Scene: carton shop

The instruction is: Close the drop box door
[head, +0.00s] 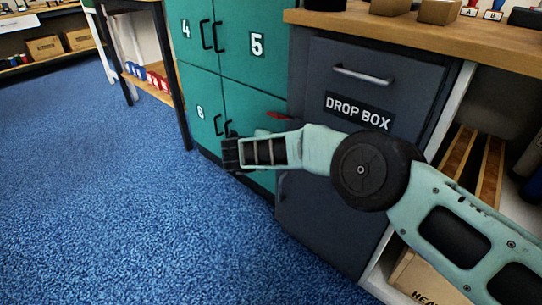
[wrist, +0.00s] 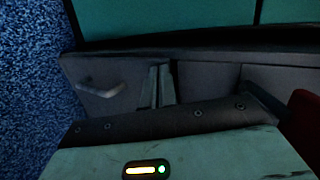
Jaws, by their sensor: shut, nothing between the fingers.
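The dark grey drop box (head: 345,70) stands at the right of the head view, with a bar handle and a "DROP BOX" label on its upper front. Its lower door panel (head: 320,222) shows below my arm, partly covered by it. How far that door stands open I cannot tell. My gripper (head: 230,154) is shut and empty, left of the drop box and in front of the green lockers. In the wrist view a grey panel (wrist: 130,71) with a handle (wrist: 100,86) lies beyond my gripper. Contact with it is unclear.
Green lockers (head: 222,75) adjoin the drop box on the left. A wooden counter (head: 440,32) lies above it, and an open white-framed shelf (head: 516,215) stands to the right. A red piece (head: 279,115) shows near the lockers. Blue carpet (head: 120,210) is clear at left.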

